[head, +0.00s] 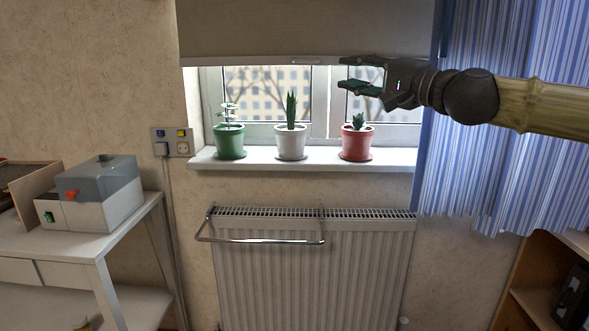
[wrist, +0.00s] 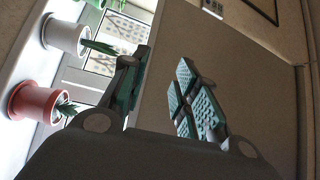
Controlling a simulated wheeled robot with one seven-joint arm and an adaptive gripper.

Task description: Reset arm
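My gripper (head: 352,75) is in front of the window in the head view, level with the lower edge of the roller blind. It points left, and my arm comes in from the right edge. In the wrist view its two green-padded fingers (wrist: 160,95) stand apart with nothing between them. It is above and clear of the red pot (head: 356,143).
The sill (head: 300,160) also bears a white pot (head: 291,142) and a green pot (head: 229,141). The blind (head: 300,30) is partly lowered. A striped curtain (head: 510,130) hangs at right, behind my arm. A radiator (head: 310,275) with a rail is below. A white table (head: 80,240) with a machine (head: 95,195) stands at left.

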